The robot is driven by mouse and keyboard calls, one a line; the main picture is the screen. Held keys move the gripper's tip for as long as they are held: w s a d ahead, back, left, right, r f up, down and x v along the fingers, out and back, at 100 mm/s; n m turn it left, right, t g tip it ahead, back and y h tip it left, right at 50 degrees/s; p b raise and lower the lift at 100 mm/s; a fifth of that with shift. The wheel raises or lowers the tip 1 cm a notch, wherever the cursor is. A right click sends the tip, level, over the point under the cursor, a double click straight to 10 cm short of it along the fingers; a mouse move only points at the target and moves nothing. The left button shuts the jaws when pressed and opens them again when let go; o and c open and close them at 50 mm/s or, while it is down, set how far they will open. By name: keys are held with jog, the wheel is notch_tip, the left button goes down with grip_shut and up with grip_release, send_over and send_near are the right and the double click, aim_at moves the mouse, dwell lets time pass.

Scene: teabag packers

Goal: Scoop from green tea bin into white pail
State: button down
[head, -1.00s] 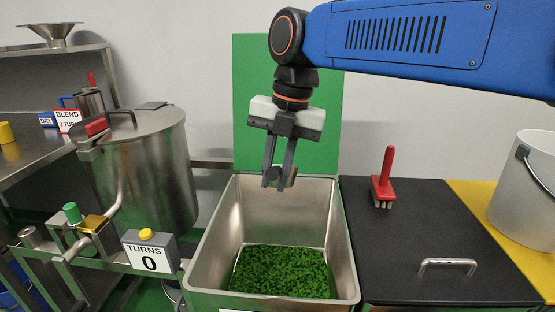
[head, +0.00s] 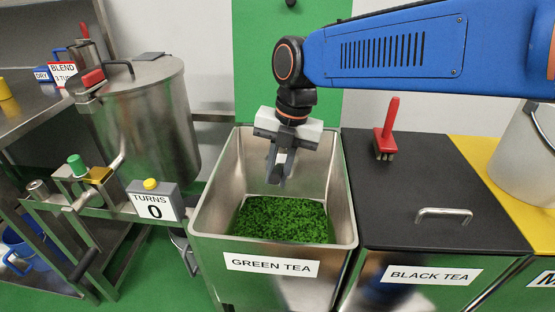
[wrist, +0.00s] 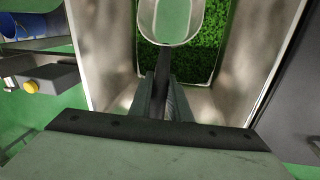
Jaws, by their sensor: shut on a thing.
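The open steel green tea bin (head: 290,292) stands in the middle of the head view, with bright green tea (head: 282,220) low inside it. My gripper (head: 277,172) points down inside the bin mouth, above the tea. It is shut on the dark handle of a metal scoop (wrist: 142,22). In the wrist view the scoop's bowl is over the tea, and its inside looks smooth and pale green with no leaves seen. In the head view the scoop is mostly hidden by the fingers. The white pail (head: 515,158) is at the right edge, partly cut off.
A closed black tea bin (head: 410,240) adjoins on the right, with a red-handled brush (head: 386,135) on its black lid. On the left stand a steel drum (head: 150,125) and a turns counter (head: 155,203). The bin's walls surround the gripper.

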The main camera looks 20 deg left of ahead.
notch_tip(320, 180, down, 23)
jog(key=shift+f, duration=0.15)
dwell(1.0)
jog(key=shift+s, duration=0.1)
dwell(0.8)
notch_tip(320, 180, up, 42)
dwell(1.9)
jog(key=shift+f, duration=0.1)
